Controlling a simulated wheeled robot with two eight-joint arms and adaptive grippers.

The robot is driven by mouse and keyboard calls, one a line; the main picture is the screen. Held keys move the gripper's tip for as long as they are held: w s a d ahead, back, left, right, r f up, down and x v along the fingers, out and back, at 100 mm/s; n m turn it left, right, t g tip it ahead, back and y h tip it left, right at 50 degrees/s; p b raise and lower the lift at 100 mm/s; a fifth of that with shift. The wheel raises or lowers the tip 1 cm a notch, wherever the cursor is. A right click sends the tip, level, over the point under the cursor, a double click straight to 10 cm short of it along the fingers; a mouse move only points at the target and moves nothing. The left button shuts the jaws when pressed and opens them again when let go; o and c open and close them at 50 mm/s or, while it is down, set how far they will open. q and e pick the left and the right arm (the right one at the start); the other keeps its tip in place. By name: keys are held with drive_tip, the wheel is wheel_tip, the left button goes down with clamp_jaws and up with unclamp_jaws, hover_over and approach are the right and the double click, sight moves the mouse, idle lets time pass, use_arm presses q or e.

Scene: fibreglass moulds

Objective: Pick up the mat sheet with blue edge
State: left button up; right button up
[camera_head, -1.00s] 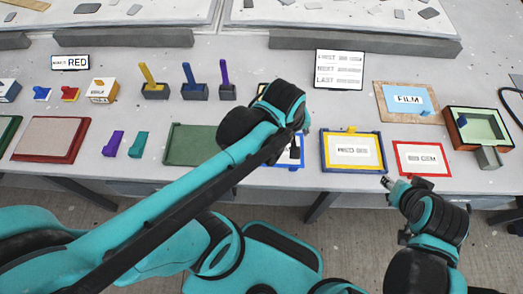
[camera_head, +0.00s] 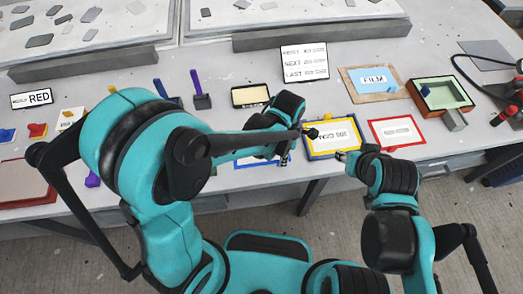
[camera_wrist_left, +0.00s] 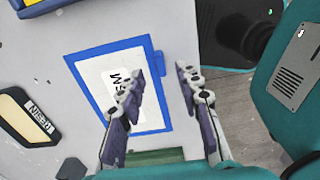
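The mat sheet with blue edge (camera_wrist_left: 130,58) lies flat on the table in the left wrist view, white with a printed label and a blue tab on its right side. In the head view only a strip of its blue edge (camera_head: 245,163) shows; my left arm hides the rest. My left gripper (camera_wrist_left: 158,75) is open above the sheet's right side, its fingers apart with nothing between them. One finger covers part of the label.
The yellow-edged sheet in a blue frame (camera_head: 307,150) and the red-edged sheet (camera_head: 397,133) lie to the right. A black resin container (camera_wrist_left: 30,118) is left of the blue sheet in the wrist view.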

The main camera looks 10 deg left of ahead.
use_arm(q)
wheel_tip(320, 180, down, 4)
drive_tip(key=shift+b, duration=0.75)
drive_tip(key=shift+c, duration=1.1)
clamp_jaws()
use_arm(e)
drive_tip(key=shift+f, duration=0.95)
use_arm(q)
drive_tip(key=shift+r, duration=0.2)
use_arm(e)
drive_tip(key=shift+r, duration=0.1)
